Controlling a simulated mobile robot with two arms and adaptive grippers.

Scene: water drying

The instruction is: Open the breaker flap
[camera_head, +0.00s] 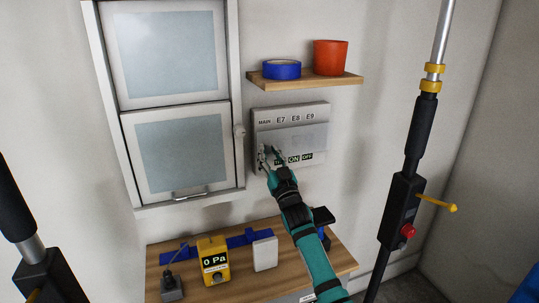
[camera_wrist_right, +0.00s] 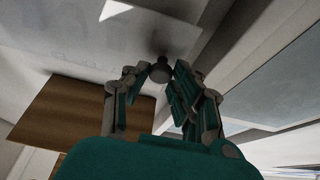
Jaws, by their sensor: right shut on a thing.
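The breaker box (camera_head: 291,109) is a light grey box on the wall, labelled MAIN, E7, E8 and E9 along its top. Its pale flap (camera_head: 305,136) covers the middle of its front; whether it stands slightly ajar I cannot tell. ON and OFF labels show below it. My right gripper (camera_head: 269,154) is at the lower left of the box front. In the right wrist view my right gripper (camera_wrist_right: 161,80) is shut on a small dark round knob (camera_wrist_right: 160,70) on a pale surface. My left gripper is not in view.
A wooden shelf (camera_head: 315,81) above the box holds a blue tape roll (camera_head: 282,69) and a red cup (camera_head: 330,57). A white-framed window (camera_head: 180,150) is close on the left. A yellow meter (camera_head: 211,246) sits on the wooden bench (camera_head: 250,282) below. A black pole (camera_head: 420,130) stands at right.

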